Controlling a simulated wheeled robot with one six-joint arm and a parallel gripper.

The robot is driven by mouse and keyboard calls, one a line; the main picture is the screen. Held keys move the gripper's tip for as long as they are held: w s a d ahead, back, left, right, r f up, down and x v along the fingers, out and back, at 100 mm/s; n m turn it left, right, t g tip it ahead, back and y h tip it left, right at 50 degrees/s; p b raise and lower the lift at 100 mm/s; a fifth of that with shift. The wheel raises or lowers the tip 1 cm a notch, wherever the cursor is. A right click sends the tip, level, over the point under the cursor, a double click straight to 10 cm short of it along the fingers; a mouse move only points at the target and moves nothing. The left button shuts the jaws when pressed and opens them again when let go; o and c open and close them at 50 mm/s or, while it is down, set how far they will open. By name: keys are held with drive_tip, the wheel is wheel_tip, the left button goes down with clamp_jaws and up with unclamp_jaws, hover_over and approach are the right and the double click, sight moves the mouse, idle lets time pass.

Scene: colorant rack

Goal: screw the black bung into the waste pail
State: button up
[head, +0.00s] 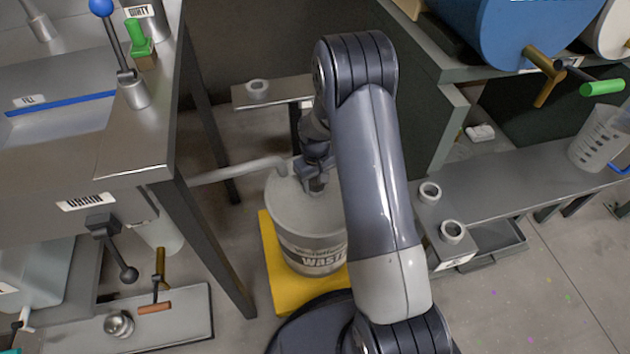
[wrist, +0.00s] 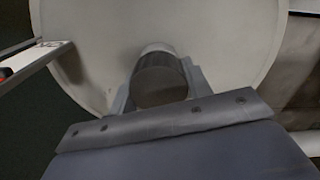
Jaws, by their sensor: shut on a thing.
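The waste pail (head: 312,240) is a grey drum with a "WASTE" label, on a yellow base. My gripper (head: 316,180) is low over the pail's top, pointing down, with my forearm in front of its right side. In the wrist view my gripper (wrist: 160,92) is shut on the black bung (wrist: 161,88), which shows as a dark round face between the two fingers. The pail's pale round top (wrist: 225,45) fills the view behind it. I cannot tell how deep the bung sits in the pail's opening, as the gripper hides it.
A pale pipe (head: 240,172) reaches to the pail from the left. A steel table (head: 140,150) with a dark leg stands left. A small shelf (head: 270,90) is behind. A bench with two ring holders (head: 452,232) is at right. Floor is clear at lower right.

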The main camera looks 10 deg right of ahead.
drive_tip(key=m, duration=0.7)
drive_tip(key=shift+d, duration=0.15)
drive_tip(key=m, duration=0.5)
drive_tip(key=shift+d+m, duration=0.1)
drive_tip(key=shift+m, duration=0.3)
drive_tip(key=o, duration=0.9)
drive_tip(key=shift+o, duration=0.2)
